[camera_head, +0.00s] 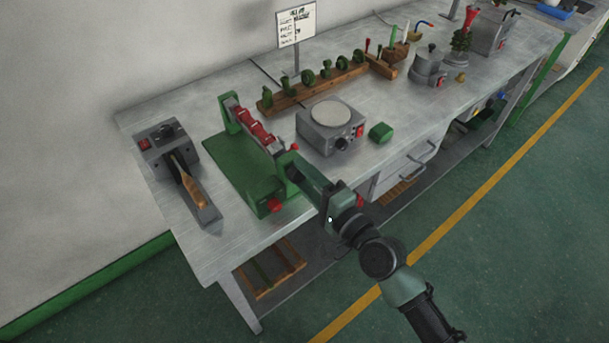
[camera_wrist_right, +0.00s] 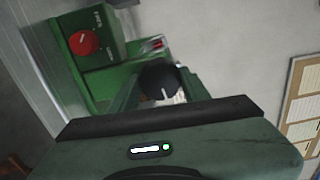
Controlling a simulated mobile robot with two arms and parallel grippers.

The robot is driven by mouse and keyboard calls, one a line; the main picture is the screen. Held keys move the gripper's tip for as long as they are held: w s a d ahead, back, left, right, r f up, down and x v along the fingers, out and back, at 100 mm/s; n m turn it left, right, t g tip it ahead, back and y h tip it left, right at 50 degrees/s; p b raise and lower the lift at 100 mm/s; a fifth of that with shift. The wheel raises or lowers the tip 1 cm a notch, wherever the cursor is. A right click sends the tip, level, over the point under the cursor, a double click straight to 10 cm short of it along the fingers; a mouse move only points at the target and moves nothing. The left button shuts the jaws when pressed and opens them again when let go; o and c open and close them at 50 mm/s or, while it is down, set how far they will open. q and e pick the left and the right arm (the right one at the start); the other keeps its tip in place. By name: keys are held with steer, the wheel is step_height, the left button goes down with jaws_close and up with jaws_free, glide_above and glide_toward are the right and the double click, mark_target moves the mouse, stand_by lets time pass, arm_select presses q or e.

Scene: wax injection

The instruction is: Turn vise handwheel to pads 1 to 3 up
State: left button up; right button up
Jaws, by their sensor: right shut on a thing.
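The green vise (camera_head: 240,165) stands at the near left part of the bench, with several red pads (camera_head: 255,127) in a row between its end plates. Its body also shows in the right wrist view (camera_wrist_right: 105,80). My right gripper (camera_head: 292,168) reaches in from the lower right to the vise's right end plate and is shut on the handwheel there. In the right wrist view the black round handwheel (camera_wrist_right: 158,80) with a white mark shows just beyond the gripper body. The head view hides most of it behind the gripper. My left gripper is not in view.
A red knob (camera_head: 275,205) sits on the vise's front face. A grey hot plate (camera_head: 330,130) and a small green block (camera_head: 381,132) stand to the right. A grey device with a wooden handle (camera_head: 190,188) stands to the left. The bench's front edge runs under my right arm.

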steer(key=shift+n, duration=1.9)
steer(key=shift+f+n+p, duration=0.1)
steer(key=shift+n+p, duration=0.5)
steer(key=shift+n, duration=1.3)
steer(key=shift+n+p, duration=0.6)
steer(key=shift+n, duration=1.6)
steer(key=shift+n+p, duration=0.4)
steer(key=shift+n, duration=1.8)
steer(key=o, duration=1.4)
steer(key=shift+c, duration=0.2)
